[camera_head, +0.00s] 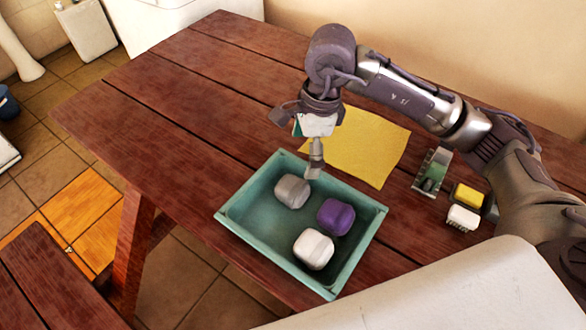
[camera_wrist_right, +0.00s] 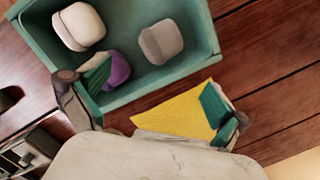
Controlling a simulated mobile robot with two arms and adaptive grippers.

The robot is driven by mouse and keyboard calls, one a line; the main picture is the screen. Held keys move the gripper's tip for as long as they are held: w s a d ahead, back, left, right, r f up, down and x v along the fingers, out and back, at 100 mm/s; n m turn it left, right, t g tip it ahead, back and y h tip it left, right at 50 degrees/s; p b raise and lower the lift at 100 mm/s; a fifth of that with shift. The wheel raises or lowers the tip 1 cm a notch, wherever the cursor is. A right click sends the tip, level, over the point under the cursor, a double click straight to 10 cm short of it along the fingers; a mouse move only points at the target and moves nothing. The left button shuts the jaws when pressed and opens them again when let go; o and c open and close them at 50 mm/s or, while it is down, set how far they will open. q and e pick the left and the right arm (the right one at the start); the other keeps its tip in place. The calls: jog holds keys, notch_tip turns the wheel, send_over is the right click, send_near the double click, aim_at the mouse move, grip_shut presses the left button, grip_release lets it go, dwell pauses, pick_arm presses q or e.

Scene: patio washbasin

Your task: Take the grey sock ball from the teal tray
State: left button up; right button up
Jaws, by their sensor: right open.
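The teal tray (camera_head: 262,232) stands on the wooden table and also shows in the wrist view (camera_wrist_right: 202,63). In it lie a grey sock ball (camera_head: 292,191) near the far left corner, a purple one (camera_head: 335,217) and a white one (camera_head: 314,249). My right gripper (camera_head: 303,147) is open and empty, over the tray's far edge, apart from the grey ball. In the wrist view the grey ball (camera_wrist_right: 161,42) lies ahead of the spread fingers (camera_wrist_right: 155,95); one finger partly hides the purple ball (camera_wrist_right: 118,68). My left gripper is out of view.
A yellow cloth (camera_head: 372,150) lies flat just behind the tray. A small metal holder (camera_head: 432,171), a yellow block (camera_head: 468,196) and a white block (camera_head: 463,217) sit to the right, near my right arm. The table left of the tray is clear.

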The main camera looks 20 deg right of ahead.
send_over(294, 184)
jog(key=d, duration=0.1)
jog(key=f, duration=0.4)
jog(key=shift+s+d+f, duration=0.15)
jog(key=shift+s+f, duration=0.15)
jog(key=shift+s, duration=0.05)
jog(key=shift+a+f, duration=0.2)
jog(key=shift+f, duration=1)
jog(key=shift+w+f, duration=0.1)
jog(key=shift+f, duration=0.5)
jog(key=f, duration=0.1)
jog(key=f+p, duration=0.1)
jog(key=a+f, duration=0.1)
jog(key=f, duration=0.1)
jog(key=shift+w+a+f, duration=0.1)
jog(key=shift+w, duration=0.2)
jog(key=shift+f, duration=0.3)
jog(key=shift+c, duration=0.3)
jog(key=c, duration=0.9)
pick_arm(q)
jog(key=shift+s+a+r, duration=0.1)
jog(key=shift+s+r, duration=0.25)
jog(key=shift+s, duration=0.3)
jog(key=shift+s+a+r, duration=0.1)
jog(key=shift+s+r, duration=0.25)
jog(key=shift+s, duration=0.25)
pick_arm(e)
jog(key=shift+c, duration=0.2)
